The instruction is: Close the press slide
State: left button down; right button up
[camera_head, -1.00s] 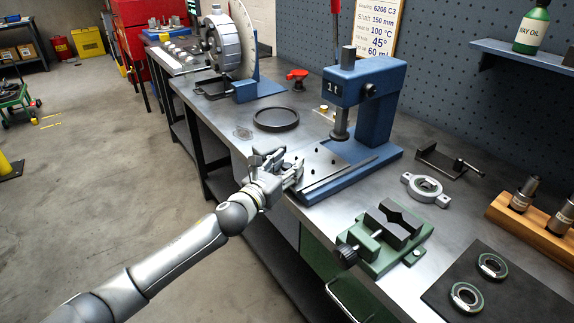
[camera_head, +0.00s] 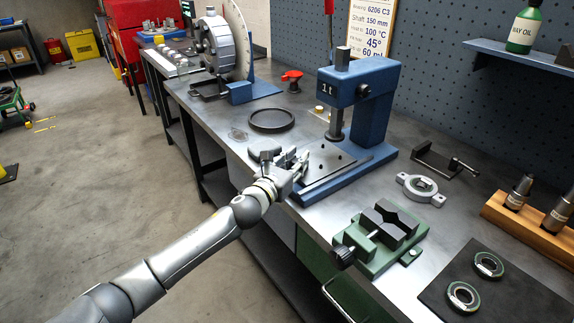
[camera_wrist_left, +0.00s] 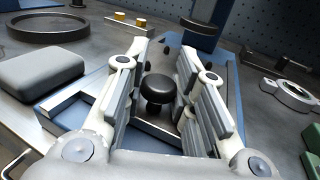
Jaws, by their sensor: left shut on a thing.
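The blue press (camera_head: 372,110) stands on the bench, with its ram above a grey slide plate (camera_head: 332,158) on the blue base. The plate reaches under the ram; a strip of base shows along its right side. My left gripper (camera_head: 298,166) is at the plate's front left end. In the left wrist view, a round black knob (camera_wrist_left: 157,88) sits between the fingers of this gripper, which is shut on it. The fingers partly hide the slide behind the knob. My right gripper is in neither view.
A green vise (camera_head: 382,238) stands right of the press base, near the bench's front edge. A black ring (camera_head: 271,121) lies to the left. A grey bearing housing (camera_head: 421,188) and a dark mat (camera_head: 500,290) with two bearings are further right.

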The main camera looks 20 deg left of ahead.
pick_arm(q)
jog(key=c, duration=1.2)
grip_release()
jog(key=shift+c, duration=0.2)
jog(key=v, duration=1.2)
